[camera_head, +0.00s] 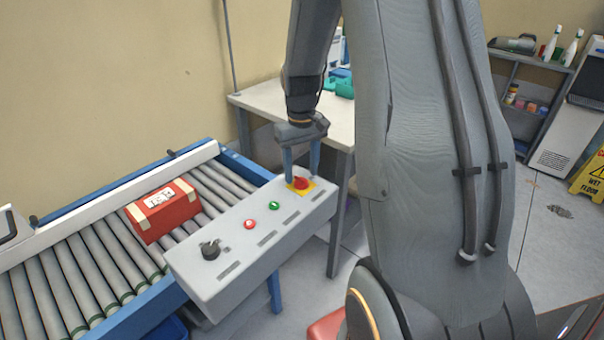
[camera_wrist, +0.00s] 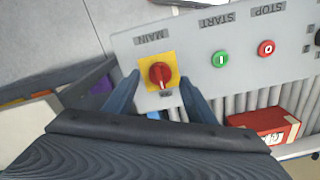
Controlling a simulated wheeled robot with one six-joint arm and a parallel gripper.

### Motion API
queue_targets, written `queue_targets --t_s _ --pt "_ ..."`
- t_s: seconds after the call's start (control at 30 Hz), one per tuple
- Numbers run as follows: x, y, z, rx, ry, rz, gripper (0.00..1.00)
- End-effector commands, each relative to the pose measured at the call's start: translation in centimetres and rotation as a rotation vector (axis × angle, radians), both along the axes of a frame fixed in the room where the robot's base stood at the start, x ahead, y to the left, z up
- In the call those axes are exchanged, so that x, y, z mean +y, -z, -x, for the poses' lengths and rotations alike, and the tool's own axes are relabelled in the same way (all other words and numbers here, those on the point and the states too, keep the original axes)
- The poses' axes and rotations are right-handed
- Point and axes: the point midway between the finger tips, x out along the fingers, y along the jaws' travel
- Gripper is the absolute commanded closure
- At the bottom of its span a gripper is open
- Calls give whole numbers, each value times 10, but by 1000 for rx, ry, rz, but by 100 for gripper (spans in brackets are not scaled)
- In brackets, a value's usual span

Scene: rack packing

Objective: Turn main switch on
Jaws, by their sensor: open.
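The main switch (camera_head: 301,183) is a red rotary knob on a yellow square plate at the far right end of the grey control panel (camera_head: 235,240). In the wrist view the red knob (camera_wrist: 160,75) lies under the label MAIN, its grip ridge roughly upright in the picture. My gripper (camera_head: 301,165) is open and points down over the switch. In the wrist view its two blue fingers stand on either side of the yellow plate, with the knob between them. The fingers do not close on the knob; whether they touch the panel I cannot tell.
A green start button (camera_head: 274,205), a red stop button (camera_head: 249,224) and a black knob (camera_head: 210,249) share the panel. A red box (camera_head: 163,210) lies on the roller conveyor (camera_head: 100,262) behind it. A white table (camera_head: 280,112) stands beyond.

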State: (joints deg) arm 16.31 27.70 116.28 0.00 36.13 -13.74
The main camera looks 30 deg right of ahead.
Motion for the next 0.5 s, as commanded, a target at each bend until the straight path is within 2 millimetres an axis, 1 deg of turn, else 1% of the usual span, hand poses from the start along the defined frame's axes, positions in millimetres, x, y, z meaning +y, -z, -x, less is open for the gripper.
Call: queue_targets --t_s 0.1,0.2,0.5 --pt "0 13 0 2 0 0 49" --pt "0 19 0 0 0 0 49" --pt "1 23 0 -1 -1 0 49"
